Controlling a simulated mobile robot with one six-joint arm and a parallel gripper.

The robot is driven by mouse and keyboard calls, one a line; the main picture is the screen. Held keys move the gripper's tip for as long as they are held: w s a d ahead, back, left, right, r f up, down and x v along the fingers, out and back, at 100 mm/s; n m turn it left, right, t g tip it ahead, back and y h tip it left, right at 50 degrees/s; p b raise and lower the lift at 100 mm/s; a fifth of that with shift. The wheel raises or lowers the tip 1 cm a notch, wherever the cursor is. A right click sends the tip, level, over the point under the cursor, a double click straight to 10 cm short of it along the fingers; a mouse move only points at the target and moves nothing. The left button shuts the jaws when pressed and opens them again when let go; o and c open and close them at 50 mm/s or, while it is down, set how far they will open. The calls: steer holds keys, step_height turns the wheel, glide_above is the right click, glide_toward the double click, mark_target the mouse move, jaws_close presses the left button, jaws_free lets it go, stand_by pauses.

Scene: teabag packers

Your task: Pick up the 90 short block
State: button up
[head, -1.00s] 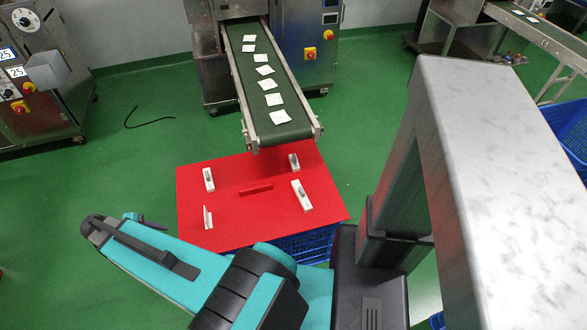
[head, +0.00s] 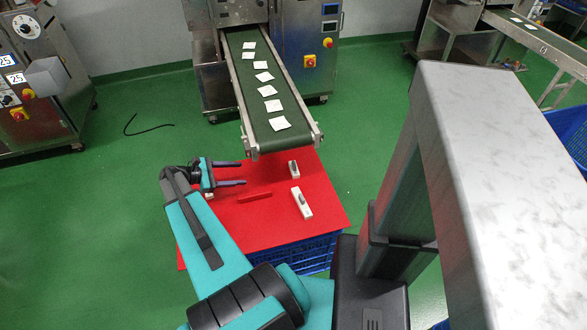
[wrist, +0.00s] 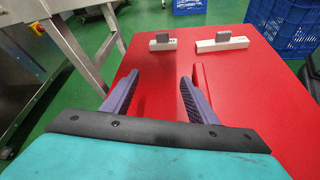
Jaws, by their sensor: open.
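A shorter white block (head: 294,169) with a grey grip on top lies at the back right of the red board (head: 325,215), and it shows at the left in the wrist view (wrist: 160,45). A longer white block (head: 302,204) with a grey grip lies in front of it, right in the wrist view (wrist: 222,44). Their small labels are not readable, so I cannot tell which is 90. My gripper (head: 243,174) is open and empty over the board's left back part. Its fingers point towards the short block, which lies beyond the fingertips (wrist: 160,78), apart from them.
A red bar (head: 255,196) lies mid-board, beside my right finger in the wrist view (wrist: 198,80). The conveyor (head: 265,95) with white packets ends just behind the board. A blue crate (head: 310,258) stands under the board.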

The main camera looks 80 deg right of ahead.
mark_target(292, 164)
steer(key=s+d+r+g, duration=0.2)
steer(key=s+d, duration=0.3)
steer(key=s, duration=0.3)
steer(key=s+d+r+n+g, duration=0.1)
steer(key=s+d+g, duration=0.2)
steer(key=s, duration=0.6)
steer(key=d, duration=0.2)
steer(key=shift+s+d+r, duration=0.3)
steer(key=shift+d+r, duration=0.05)
steer(key=shift+d, duration=0.05)
step_height(292, 164, down, 8)
steer(key=shift+w+f, duration=0.1)
steer(key=shift+s+d, duration=0.25)
steer(key=shift+s, duration=0.4)
steer(key=shift+x, duration=3.1)
steer(key=shift+a, duration=0.1)
